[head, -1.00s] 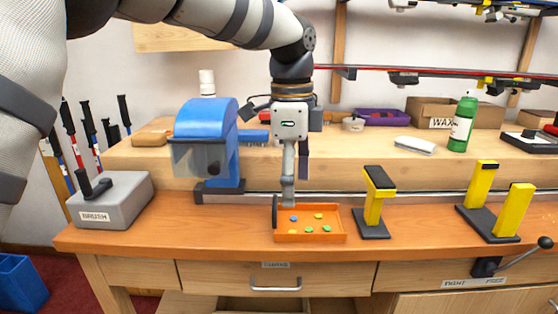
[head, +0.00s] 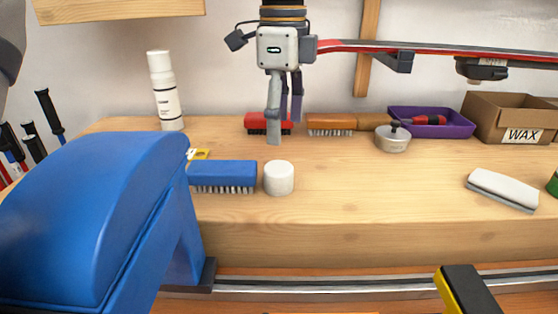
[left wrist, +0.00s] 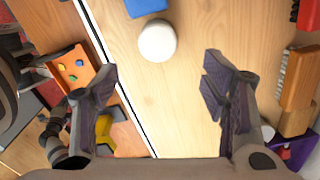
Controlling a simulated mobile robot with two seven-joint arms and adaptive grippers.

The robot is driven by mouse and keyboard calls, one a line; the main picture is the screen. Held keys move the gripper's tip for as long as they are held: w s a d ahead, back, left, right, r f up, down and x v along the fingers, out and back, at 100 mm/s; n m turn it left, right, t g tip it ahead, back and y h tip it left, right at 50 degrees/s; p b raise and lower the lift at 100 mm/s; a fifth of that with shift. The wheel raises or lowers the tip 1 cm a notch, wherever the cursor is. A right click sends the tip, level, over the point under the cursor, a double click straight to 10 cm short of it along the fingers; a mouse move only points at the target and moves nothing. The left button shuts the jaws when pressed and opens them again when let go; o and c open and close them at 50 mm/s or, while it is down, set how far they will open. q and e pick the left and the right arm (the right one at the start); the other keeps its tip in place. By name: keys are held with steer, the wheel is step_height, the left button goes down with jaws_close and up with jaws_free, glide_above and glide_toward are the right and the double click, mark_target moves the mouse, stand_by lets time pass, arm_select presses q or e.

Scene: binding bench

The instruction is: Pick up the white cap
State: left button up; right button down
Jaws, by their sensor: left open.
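The white cap (head: 279,178) is a short, round, plain white cylinder. It stands on the raised wooden shelf, close to the right end of the blue brush (head: 222,176). My left gripper (head: 285,128) points down with its fingers spread and holds nothing. In the head view it appears above and behind the cap, apart from it. In the left wrist view the cap (left wrist: 158,41) lies beyond the open fingertips (left wrist: 158,84), centred between them, with bare wood around it. My right gripper is not identifiable in either view.
The blue machine (head: 105,220) stands at the front left. A white bottle (head: 165,92), red brush (head: 267,123), orange-brown brush (head: 332,124), metal pot (head: 392,138) and purple tray (head: 445,130) stand along the back. Bare shelf lies right of the cap.

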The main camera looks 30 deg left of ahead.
mark_target(281, 167)
arm_select(q)
steer(key=f, duration=1)
steer(key=shift+s+f, duration=0.2)
steer(key=shift+f, duration=0.05)
steer(key=c, duration=0.8)
